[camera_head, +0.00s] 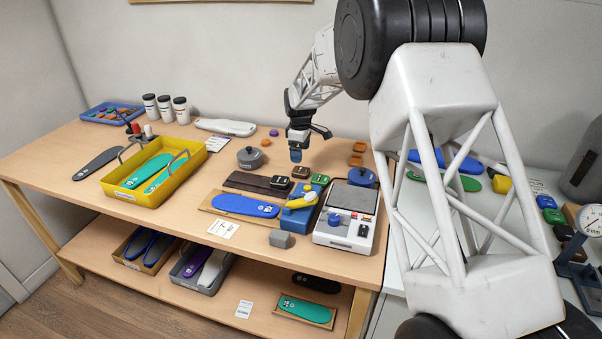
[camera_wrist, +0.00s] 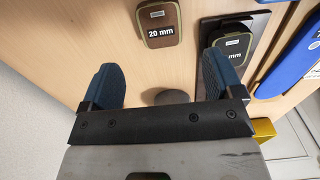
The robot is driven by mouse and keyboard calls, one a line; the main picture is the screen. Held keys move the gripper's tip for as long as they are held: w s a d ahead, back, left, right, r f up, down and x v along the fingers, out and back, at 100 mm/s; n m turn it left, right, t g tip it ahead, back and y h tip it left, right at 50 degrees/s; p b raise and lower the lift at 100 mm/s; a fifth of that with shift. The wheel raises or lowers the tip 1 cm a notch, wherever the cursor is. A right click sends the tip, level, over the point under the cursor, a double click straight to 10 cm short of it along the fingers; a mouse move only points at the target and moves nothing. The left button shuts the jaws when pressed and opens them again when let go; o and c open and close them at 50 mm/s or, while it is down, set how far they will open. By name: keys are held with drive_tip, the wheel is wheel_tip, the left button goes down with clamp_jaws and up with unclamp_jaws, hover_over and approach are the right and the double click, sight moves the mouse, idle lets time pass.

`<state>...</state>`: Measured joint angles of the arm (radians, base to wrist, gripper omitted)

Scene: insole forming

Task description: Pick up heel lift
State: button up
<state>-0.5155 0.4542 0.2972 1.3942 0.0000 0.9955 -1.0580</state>
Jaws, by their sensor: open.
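Several heel lifts lie on the wooden bench. A brown heel lift (camera_wrist: 158,20) labelled 20 mm is beyond my fingertips in the wrist view; it also shows in the head view (camera_head: 300,172). A black heel lift (camera_wrist: 235,44), its label partly covered by my finger, sits on a dark plate; it also shows in the head view (camera_head: 281,183). A green one (camera_head: 320,180) is to the right. My gripper (camera_head: 296,155) is above the bench near the brown lift, with blue fingers apart and nothing between them, as the wrist view also shows (camera_wrist: 160,75).
A blue insole (camera_head: 245,206) lies in front, beside a blue-and-yellow device (camera_head: 298,208) and a scale (camera_head: 347,228). A yellow tray (camera_head: 118,189) with insoles is left.

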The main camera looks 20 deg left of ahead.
sight(301, 170)
drive_tip(key=shift+f, duration=1.35)
drive_tip(key=shift+d+f, duration=0.2)
drive_tip(key=shift+f, duration=2.4)
drive_tip(key=c, duration=1)
drive_tip(key=shift+r, duration=0.15)
wheel_tip(301, 170, up, 10)
